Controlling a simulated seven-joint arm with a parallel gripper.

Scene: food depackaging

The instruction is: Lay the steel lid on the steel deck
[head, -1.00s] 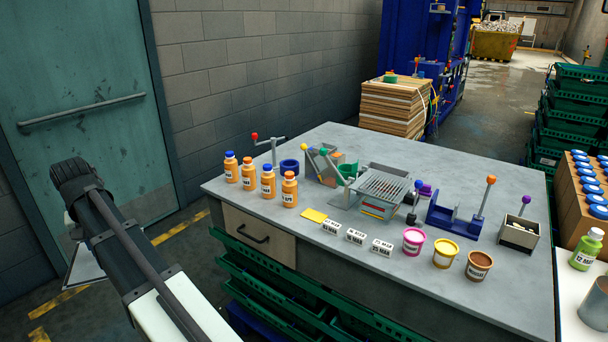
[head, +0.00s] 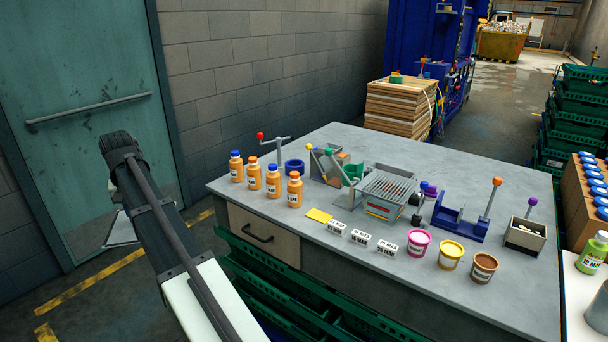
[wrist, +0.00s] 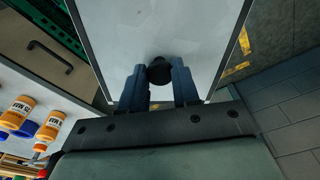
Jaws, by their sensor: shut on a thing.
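The steel lid is a flat pale grey plate with a dark rim and a black knob. It fills the top of the wrist view (wrist: 165,35), and a corner shows behind my arm in the head view (head: 122,232). My gripper (wrist: 160,75) is shut on the black knob, with a finger on each side. My arm hides the gripper in the head view. The lid is off the floor, left of the bench and apart from it. A slotted steel-grey deck (head: 388,187) stands mid-bench; which steel surface is the named deck is not certain.
Orange bottles (head: 254,177) line the left end of the grey bench (head: 330,255), near a red-knobbed lever (head: 272,141). Labelled blocks (head: 361,237) and tubs (head: 451,254) line the front edge. A blue fixture (head: 459,217) stands right of the slotted deck.

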